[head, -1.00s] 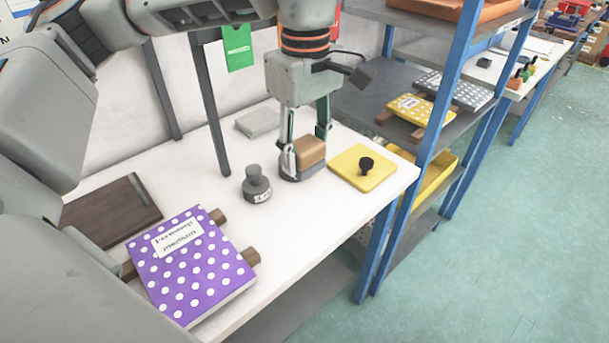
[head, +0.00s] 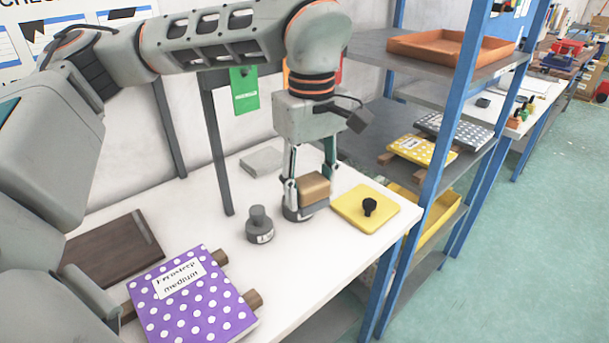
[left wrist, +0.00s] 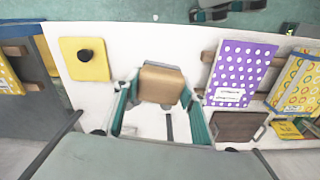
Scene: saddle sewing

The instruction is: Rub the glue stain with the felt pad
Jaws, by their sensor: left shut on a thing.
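My left gripper (head: 308,187) points down over the white table and is shut on a tan-brown block with a grey underside, which I take as the felt pad (head: 314,187). The pad also shows between the teal fingers in the left wrist view (left wrist: 161,83). It is low over the table, between a small grey knobbed weight and a yellow plate. I cannot tell whether its underside touches the tabletop. I cannot make out a glue stain; the surface under the pad is hidden. My right gripper is not in view.
The grey knobbed weight (head: 259,225) stands just left of the pad. The yellow plate (head: 348,211) with a black knob lies right of it. A grey slab (head: 263,161) is behind. A purple dotted book (head: 192,298) and a dark board (head: 108,255) lie left. Blue-posted shelving (head: 447,150) stands right.

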